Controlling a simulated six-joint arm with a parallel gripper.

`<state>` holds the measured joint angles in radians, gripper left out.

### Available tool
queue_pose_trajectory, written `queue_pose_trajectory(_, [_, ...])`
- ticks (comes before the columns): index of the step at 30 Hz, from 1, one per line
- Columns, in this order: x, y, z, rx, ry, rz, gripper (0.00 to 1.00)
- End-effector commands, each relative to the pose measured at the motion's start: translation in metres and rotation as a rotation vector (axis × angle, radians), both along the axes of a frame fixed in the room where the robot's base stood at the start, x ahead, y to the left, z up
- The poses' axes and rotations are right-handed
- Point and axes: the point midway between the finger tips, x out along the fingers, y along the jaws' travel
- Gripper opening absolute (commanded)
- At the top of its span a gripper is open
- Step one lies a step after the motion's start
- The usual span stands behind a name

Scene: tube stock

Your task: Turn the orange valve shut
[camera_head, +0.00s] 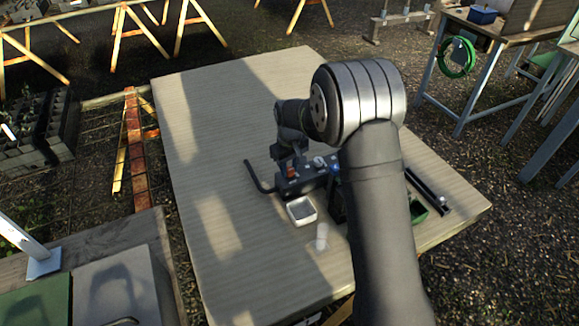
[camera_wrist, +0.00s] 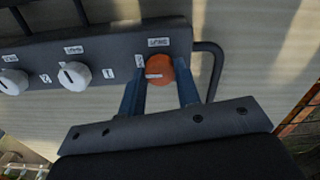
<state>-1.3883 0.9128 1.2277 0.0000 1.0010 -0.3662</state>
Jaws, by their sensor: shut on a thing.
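The orange valve (camera_wrist: 158,68) is a round knob with a pale pointer mark, on the right end of a dark manifold block (camera_wrist: 120,42) in the wrist view. In the head view the orange valve (camera_head: 292,171) is small, on the dark manifold (camera_head: 310,183). My gripper (camera_wrist: 160,88) has its two blue fingers on either side of the orange knob, shut on it. In the head view my gripper (camera_head: 288,160) is over the manifold's left end, partly hidden by its own wrist. Two white knobs (camera_wrist: 74,76) sit left of the orange one; their labels are too blurred to read surely.
A bent dark pipe (camera_head: 258,179) leaves the manifold's left end. A white tray (camera_head: 301,211) and a pale cylinder (camera_head: 322,237) stand in front. The table's (camera_head: 215,150) left side is clear.

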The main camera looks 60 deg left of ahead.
Motion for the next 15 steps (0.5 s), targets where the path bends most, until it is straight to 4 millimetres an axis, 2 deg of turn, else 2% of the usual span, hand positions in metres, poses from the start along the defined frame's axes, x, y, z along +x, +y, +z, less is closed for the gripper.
queue_pose_trajectory(8, [-0.0002,0.0003,0.0005,0.0,0.0,-0.112,0.07])
queue_pose_trajectory(15, [-0.0003,0.0004,0.0006,0.0,0.0,-0.314,0.07])
